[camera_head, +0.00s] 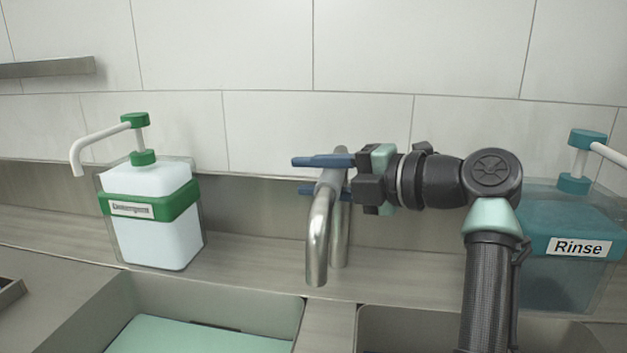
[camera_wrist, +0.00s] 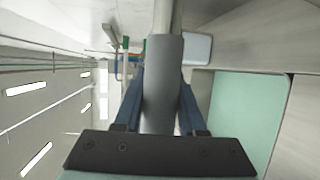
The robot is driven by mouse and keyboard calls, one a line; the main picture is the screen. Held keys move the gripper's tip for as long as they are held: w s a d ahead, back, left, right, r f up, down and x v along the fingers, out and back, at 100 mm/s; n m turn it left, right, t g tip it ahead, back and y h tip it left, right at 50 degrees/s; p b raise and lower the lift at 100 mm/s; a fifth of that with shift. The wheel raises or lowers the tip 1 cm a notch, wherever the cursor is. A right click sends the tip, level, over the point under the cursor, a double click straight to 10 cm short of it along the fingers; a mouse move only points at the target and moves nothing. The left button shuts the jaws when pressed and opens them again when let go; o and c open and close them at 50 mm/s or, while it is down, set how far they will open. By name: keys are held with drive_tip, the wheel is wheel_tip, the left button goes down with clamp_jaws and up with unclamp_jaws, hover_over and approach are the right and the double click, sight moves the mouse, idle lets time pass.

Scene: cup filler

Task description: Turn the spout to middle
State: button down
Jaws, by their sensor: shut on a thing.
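The metal spout (camera_head: 318,237) is a curved faucet pipe at the back of the counter. Its open end hangs down near the divider between the two sink basins. My gripper (camera_head: 322,175) reaches in from the right, one blue finger above the other on either side of the spout's upper part. In the wrist view the spout (camera_wrist: 162,85) runs up the middle between the two fingers of my gripper (camera_wrist: 160,100), which is shut on it. Part of the faucet's upright is hidden behind the spout.
A white detergent dispenser (camera_head: 160,240) with a green pump stands on the left. A teal rinse dispenser (camera_head: 560,268) stands on the right behind my arm. The left basin (camera_head: 200,312) has a pale green bottom. The tiled wall (camera_head: 260,60) is close behind.

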drive_tip(key=shift+d, duration=0.1)
idle(0.3)
drive_tip(key=c, duration=0.5)
unclamp_jaws()
drive_tip(key=v, duration=1.3)
